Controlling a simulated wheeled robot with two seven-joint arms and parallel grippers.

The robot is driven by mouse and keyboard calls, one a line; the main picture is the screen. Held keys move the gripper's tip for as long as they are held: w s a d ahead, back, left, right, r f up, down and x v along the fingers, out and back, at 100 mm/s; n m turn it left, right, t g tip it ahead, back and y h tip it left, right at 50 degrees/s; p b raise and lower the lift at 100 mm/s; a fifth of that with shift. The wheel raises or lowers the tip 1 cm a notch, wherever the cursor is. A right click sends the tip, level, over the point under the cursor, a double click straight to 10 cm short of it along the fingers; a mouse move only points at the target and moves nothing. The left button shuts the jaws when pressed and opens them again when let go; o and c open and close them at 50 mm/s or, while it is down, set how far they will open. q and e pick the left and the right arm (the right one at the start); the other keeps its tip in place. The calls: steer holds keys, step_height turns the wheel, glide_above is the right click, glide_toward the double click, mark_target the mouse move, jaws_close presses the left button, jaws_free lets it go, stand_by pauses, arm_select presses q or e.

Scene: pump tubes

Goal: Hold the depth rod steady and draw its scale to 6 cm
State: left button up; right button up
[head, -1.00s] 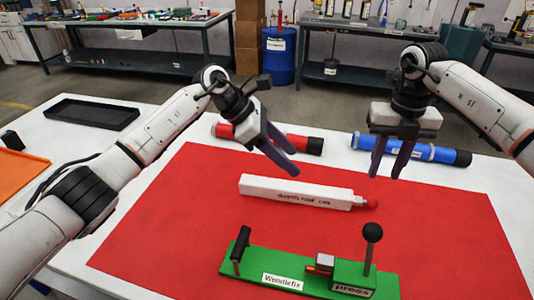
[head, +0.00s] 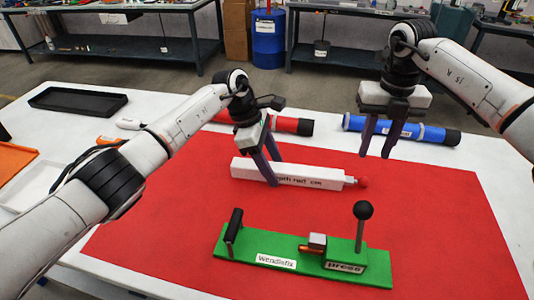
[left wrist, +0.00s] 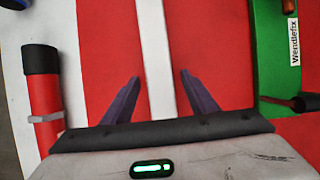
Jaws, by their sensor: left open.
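The depth rod is a long white square bar (head: 247,172) lying on the red mat (head: 430,215). Its label (head: 305,182) is partly covered by a finger of my left gripper, and a red knob (head: 363,182) sits at its right end. My left gripper (head: 276,172) is open over the bar's middle-left part. In the left wrist view the open fingers (left wrist: 160,76) lie on either side of the white bar (left wrist: 156,40), with red gaps showing on both sides. My right gripper (head: 377,155) is open and empty, raised behind the knob end.
A green press fixture (head: 290,268) labelled Wendlefix, with an upright black-knobbed lever (head: 361,225), stands in front of the rod. A red tube (head: 290,125) and a blue tube (head: 400,130) lie behind. A black tray (head: 78,101) is at the back left. The mat's right side is clear.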

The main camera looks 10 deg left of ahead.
arm_select(q)
steer(key=shift+d+f, duration=0.15)
steer(key=shift+f, duration=0.2)
steer(key=c, duration=1.3)
jaws_close()
arm_select(e)
steer(key=o, duration=0.3)
